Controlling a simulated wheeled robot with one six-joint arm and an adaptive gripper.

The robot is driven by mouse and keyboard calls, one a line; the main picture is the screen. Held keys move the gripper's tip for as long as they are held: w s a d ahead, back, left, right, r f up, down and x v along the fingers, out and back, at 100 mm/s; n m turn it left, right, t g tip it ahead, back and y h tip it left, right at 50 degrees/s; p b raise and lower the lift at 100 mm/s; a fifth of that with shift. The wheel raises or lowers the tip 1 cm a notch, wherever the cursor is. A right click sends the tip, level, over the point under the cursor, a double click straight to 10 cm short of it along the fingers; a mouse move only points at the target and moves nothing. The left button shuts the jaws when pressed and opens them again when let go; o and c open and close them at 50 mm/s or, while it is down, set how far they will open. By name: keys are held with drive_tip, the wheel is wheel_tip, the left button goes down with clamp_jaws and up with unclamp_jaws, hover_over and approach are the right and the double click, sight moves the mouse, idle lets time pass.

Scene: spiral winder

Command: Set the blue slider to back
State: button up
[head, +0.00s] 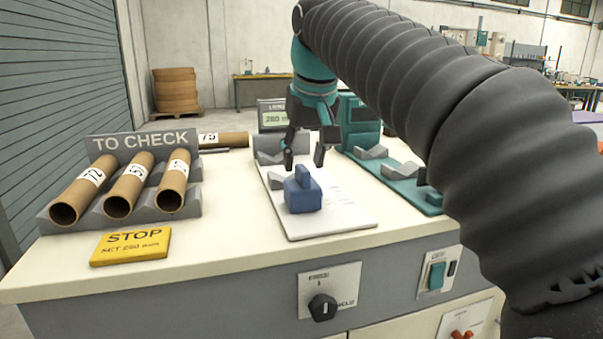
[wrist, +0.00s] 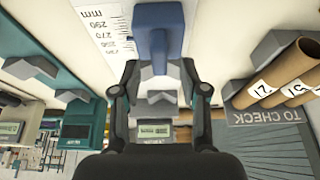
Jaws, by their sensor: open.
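The blue slider (head: 303,192) sits on a pale measuring plate (head: 345,216) on the bench, with its upright tab on top. In the wrist view the blue slider (wrist: 158,35) is at the top centre, beside a printed mm scale (wrist: 98,25). My gripper (head: 304,166) is open and points down, just behind and above the slider in the head view. In the wrist view my gripper (wrist: 160,68) has its fingers spread with the slider's tab showing near the gap between the tips. I cannot tell whether they touch it.
A grey TO CHECK rack (head: 145,140) holds brown tubes at the left, with a yellow STOP sign (head: 131,246) in front. A grey V-block (head: 270,147) and small display (head: 273,116) stand behind the slider. A teal fixture (head: 400,180) lies to the right.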

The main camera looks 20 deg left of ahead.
sight(303, 168)
drive_tip(key=shift+x, duration=1.55)
clamp_jaws()
